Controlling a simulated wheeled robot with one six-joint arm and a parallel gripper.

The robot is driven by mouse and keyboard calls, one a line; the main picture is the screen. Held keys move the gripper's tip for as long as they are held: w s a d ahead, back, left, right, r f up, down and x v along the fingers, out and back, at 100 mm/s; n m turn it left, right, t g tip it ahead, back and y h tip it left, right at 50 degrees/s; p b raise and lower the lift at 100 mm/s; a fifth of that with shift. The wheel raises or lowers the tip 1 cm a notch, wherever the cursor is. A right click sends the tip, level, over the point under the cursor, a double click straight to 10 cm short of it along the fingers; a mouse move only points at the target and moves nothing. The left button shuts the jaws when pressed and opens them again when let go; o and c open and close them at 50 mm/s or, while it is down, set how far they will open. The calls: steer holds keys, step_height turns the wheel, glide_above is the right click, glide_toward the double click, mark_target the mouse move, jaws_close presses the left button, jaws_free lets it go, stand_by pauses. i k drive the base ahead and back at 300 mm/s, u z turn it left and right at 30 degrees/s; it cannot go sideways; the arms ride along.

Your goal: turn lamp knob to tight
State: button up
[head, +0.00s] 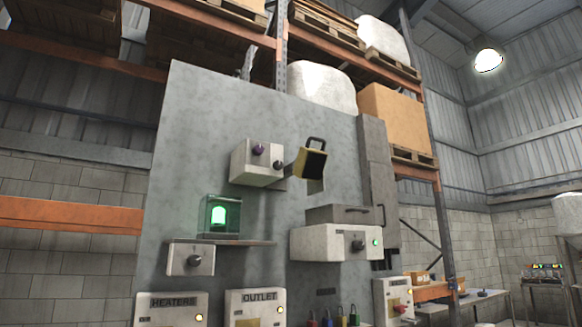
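A green glowing lamp (218,214) stands in a clear case on a thin shelf on the grey panel. Just below the shelf, a pale box (178,259) carries a dark knob (194,261) on its front. It is the knob nearest the lamp, but no readable label shows that it is the lamp knob. Its markings are too small to read, so I cannot tell its setting. My gripper is not in view.
Other boxes on the grey panel (200,110) carry knobs: one above with a purple knob (258,149), one at right with a green light (375,243). A yellow-black handled piece (310,162) juts out. HEATERS (172,308) and OUTLET (257,306) boxes sit below.

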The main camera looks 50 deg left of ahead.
mark_target(278, 165)
steer(key=u, duration=0.35)
steer(key=i, duration=0.6)
steer(key=u, duration=0.6)
